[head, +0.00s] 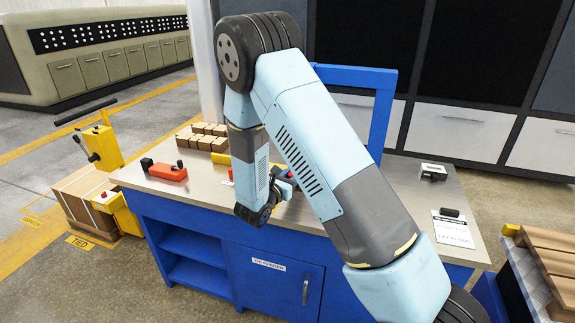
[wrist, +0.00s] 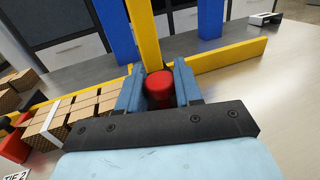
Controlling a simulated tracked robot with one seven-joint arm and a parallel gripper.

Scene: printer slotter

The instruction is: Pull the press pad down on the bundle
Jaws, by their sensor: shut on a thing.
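In the wrist view, my gripper (wrist: 158,84) has its two blue fingers on either side of a red knob (wrist: 159,90), shut on it. A yellow upright (wrist: 145,35) stands just behind the knob. I cannot make out a press pad; my gripper hides what is below the knob. A bundle of brown boxes (wrist: 92,104) with a white band (wrist: 50,124) lies left of my gripper. In the head view, my gripper (head: 283,182) is low over the bench, mostly hidden by my arm, with a bit of red at it.
A blue frame (head: 385,105) rises from the bench (head: 330,215). A yellow rail (wrist: 230,55) runs right of the upright. Brown boxes (head: 207,130) and an orange-red tool (head: 168,172) lie on the left. A small white device (head: 433,170) and a printed sheet (head: 453,230) lie on the right.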

